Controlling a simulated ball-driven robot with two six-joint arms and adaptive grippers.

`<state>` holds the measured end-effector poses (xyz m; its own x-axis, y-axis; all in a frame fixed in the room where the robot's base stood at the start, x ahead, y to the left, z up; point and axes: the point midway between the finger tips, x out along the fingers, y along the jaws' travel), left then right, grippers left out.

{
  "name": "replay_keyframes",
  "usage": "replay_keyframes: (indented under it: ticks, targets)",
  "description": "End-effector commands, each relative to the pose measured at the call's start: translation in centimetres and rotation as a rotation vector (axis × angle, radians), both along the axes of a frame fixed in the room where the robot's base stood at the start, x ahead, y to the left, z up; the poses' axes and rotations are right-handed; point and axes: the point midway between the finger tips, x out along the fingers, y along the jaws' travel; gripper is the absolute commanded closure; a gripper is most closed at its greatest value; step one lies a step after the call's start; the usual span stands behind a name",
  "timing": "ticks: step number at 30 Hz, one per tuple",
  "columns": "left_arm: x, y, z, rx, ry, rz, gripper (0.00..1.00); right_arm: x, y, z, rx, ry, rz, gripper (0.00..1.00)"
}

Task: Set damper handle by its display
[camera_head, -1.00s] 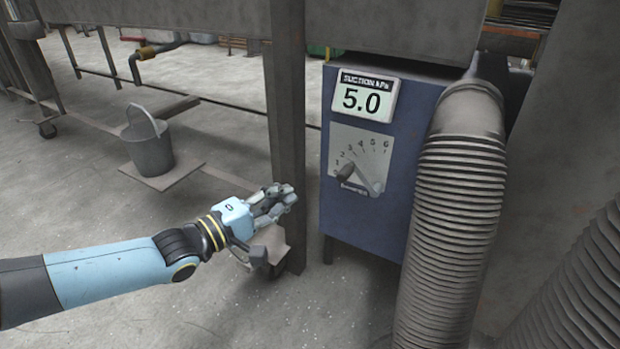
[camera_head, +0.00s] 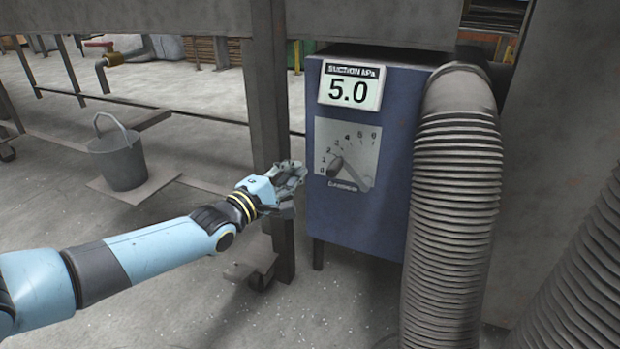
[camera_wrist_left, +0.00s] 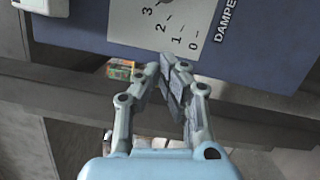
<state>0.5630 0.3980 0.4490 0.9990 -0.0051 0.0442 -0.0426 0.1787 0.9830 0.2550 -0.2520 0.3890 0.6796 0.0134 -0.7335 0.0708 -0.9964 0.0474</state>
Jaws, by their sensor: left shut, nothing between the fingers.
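The damper plate (camera_head: 355,142) is a pale scale marked 0 to 6 on the front of a blue cabinet. The damper handle (camera_head: 336,166) shows a dark grip near the low numbers; a grey arm runs from it to the lower right. The display (camera_head: 349,87) above reads "SUCTION kPa 5.0". My left gripper (camera_head: 296,172) is shut and empty, left of the plate and apart from the handle. In the left wrist view its fingertips (camera_wrist_left: 172,72) are together below the plate's 0 to 3 marks (camera_wrist_left: 175,30); the handle's grip is not clearly seen there. My right gripper is not in view.
A grey post (camera_head: 268,110) stands just behind and left of my left gripper. A large ribbed hose (camera_head: 452,210) runs down the cabinet's right side. A grey bucket (camera_head: 120,163) stands on the floor at left. Open floor lies in front of the cabinet.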

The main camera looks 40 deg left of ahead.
Motion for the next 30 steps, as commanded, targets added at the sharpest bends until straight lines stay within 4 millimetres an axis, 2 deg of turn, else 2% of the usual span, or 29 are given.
replay_keyframes:
  ticks: [3, 9, 21, 26, 30]
  targets:
    - [0.6, -1.7, 0.2, -0.004, 0.0, 0.0, 1.0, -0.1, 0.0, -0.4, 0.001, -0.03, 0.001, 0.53]
    - [1.1, -3.5, 0.7, -0.001, -0.001, 0.0, 1.0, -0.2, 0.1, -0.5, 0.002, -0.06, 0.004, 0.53]
    - [1.2, -3.9, 0.8, 0.001, 0.0, 0.0, 1.0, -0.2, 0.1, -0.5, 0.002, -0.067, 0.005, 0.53]
    - [1.4, -4.9, 1.5, -0.002, -0.002, 0.0, 1.0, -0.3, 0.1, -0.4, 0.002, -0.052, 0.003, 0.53]
    - [1.4, -4.9, 1.4, 0.001, 0.0, 0.0, 1.0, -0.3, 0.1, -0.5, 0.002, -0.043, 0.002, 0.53]
